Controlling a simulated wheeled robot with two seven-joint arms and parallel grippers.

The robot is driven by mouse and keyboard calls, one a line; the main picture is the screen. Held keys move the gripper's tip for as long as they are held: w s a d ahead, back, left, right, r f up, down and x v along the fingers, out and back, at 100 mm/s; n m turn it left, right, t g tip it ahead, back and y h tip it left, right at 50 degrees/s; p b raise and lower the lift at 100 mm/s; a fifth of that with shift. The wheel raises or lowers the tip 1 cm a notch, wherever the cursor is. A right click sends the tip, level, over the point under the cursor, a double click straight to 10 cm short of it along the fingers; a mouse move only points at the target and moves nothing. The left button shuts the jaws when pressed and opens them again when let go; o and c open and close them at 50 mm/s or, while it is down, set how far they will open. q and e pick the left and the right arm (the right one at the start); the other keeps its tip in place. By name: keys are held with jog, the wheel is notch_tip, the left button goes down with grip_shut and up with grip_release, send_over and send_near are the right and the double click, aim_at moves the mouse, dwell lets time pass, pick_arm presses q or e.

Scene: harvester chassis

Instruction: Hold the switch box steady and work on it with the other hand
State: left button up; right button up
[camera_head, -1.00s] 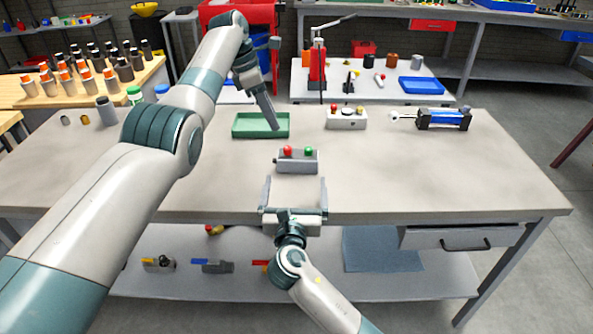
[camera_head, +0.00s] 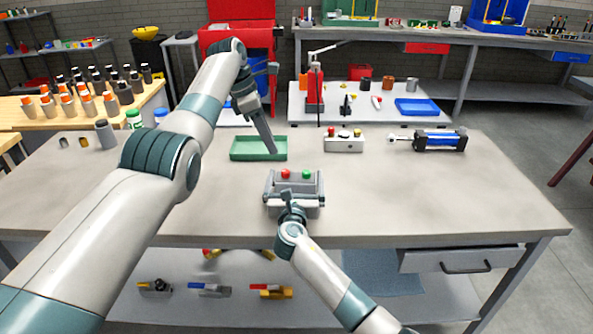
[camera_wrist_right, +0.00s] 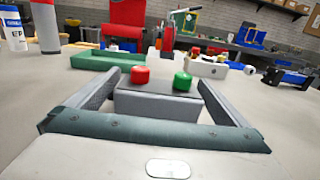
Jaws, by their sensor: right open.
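The grey switch box (camera_head: 295,178), with a red and a green button on top, sits on the workbench in front of the green tray. My right gripper (camera_head: 294,182) is open, with one finger on each side of the box. In the right wrist view the box (camera_wrist_right: 155,104) lies between the two spread fingers, with a gap visible at each side. My left gripper (camera_head: 271,147) points down at the green tray (camera_head: 240,155); it is seen edge-on, so its jaw opening is unclear. The box's lower front is partly hidden by my right gripper.
A white box with buttons (camera_head: 343,144) and a blue-black cylinder device (camera_head: 438,140) stand at the back right of the workbench (camera_head: 420,195). A grey cylinder (camera_head: 105,134) stands at the back left. The bench is clear right of the switch box.

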jog(key=shift+w+d, duration=0.15)
jog(key=shift+w, duration=1.85)
jog(key=c, duration=1.2)
